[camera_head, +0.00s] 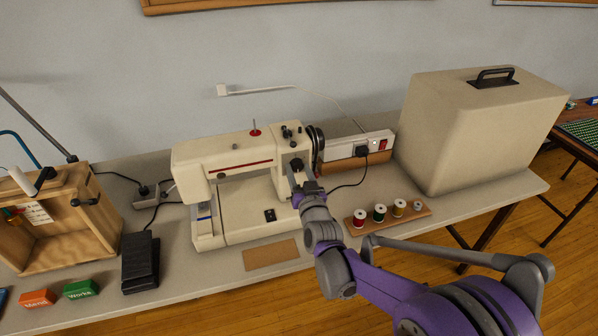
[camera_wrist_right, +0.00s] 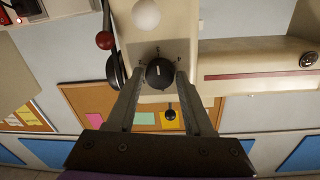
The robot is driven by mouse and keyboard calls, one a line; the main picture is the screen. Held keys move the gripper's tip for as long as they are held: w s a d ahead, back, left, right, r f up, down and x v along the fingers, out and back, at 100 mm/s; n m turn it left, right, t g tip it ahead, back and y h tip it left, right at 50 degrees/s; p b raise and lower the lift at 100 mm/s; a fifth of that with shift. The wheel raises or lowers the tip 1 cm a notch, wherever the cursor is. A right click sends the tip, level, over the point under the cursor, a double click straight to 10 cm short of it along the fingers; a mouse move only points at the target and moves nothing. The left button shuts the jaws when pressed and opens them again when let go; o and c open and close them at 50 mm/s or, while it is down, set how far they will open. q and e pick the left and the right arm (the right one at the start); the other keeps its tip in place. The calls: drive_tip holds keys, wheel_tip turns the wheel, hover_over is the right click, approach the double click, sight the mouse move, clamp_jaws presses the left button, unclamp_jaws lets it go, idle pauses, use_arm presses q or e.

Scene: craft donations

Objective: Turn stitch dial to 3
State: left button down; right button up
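The cream sewing machine (camera_head: 225,158) stands on the table in the head view. Its black stitch dial (camera_head: 296,163) is on the front of the right-hand pillar. In the right wrist view, the dial (camera_wrist_right: 159,73) shows a pale pointer line and small marks around it, too small to read surely. My right gripper (camera_wrist_right: 160,72) has one finger on each side of the dial, with narrow gaps visible, so it appears open around it. The right gripper (camera_head: 298,178) also shows in the head view, partly hiding the dial's lower area. My left gripper is not in view.
A thread rack (camera_head: 388,215) with several spools lies right of my right arm. A large beige case (camera_head: 480,130) stands behind it. A power strip (camera_head: 360,146) is behind the machine. A black pedal (camera_head: 141,262) and wooden box (camera_head: 60,220) are at left.

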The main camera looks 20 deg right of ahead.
drive_tip(key=shift+o, duration=1.4)
drive_tip(key=shift+s, duration=0.1)
drive_tip(key=s, duration=1)
drive_tip(key=shift+s+a, duration=0.15)
drive_tip(key=shift+s, duration=0.2)
drive_tip(key=s+f+n+g+p, duration=0.1)
drive_tip(key=s+g, duration=0.5)
drive_tip(key=s, duration=0.6)
drive_tip(key=s+f+n+g+p, duration=0.1)
drive_tip(key=s+f+g+p, duration=0.3)
drive_tip(key=s, duration=0.8)
drive_tip(key=g, duration=0.2)
drive_tip(key=shift+s+d+f+n+g+y, duration=0.2)
drive_tip(key=shift+s+d+n+g+y, duration=0.05)
drive_tip(key=shift+d+n+g+y, duration=0.05)
